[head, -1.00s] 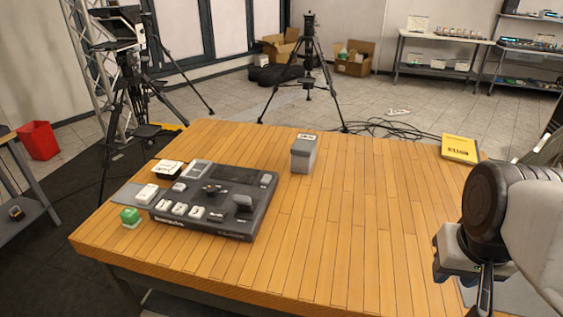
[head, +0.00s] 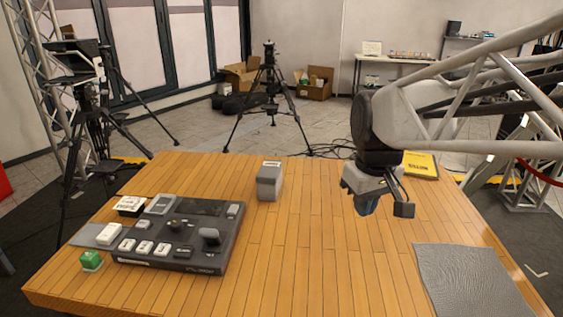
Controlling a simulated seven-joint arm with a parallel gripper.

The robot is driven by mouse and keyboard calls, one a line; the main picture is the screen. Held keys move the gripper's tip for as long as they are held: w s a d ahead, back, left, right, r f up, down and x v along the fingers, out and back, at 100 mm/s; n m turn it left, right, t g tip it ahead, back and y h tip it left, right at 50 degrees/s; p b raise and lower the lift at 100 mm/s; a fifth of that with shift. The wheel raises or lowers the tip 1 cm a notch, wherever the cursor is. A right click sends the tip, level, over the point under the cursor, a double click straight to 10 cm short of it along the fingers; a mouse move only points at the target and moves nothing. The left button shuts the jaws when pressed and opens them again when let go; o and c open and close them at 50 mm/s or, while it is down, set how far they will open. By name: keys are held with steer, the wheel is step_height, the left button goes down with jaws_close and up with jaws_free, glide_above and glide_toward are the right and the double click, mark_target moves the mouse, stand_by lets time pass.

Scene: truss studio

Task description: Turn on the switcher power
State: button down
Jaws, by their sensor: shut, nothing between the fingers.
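The switcher (head: 168,258) is a dark grey console lying flat on the left part of the wooden table. It carries several white buttons (head: 145,247), small dark knobs, a light grey raised block at its back left and a dark lever (head: 210,238) at its right. I cannot tell which control is the power switch. My gripper (head: 384,206) hangs over the table's right half, well to the right of the switcher and apart from it. Its fingers point down, and it is shut and empty.
A grey box (head: 269,184) stands at the table's back middle. A green block (head: 91,261), a white block (head: 109,234) and a black-and-white box (head: 130,205) lie by the switcher's left side. A yellow book (head: 421,165) and a grey cloth (head: 470,280) are on the right. The table's middle is clear.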

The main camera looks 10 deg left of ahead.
steer(key=w+a+n, duration=0.3)
steer(key=w+a, duration=0.3)
steer(key=w, duration=0.1)
steer(key=n+g, duration=0.3)
steer(key=n, duration=0.6)
glide_above(232, 212)
steer(key=w, duration=0.2)
step_height(232, 212, down, 5)
steer(key=shift+w+a+f, duration=0.1)
steer(key=shift+a+f, duration=0.05)
steer(key=shift+f, duration=0.15)
steer(key=f, duration=0.4)
steer(key=s+f, duration=0.1)
steer(key=f, duration=0.9)
steer(key=shift+s, duration=0.35)
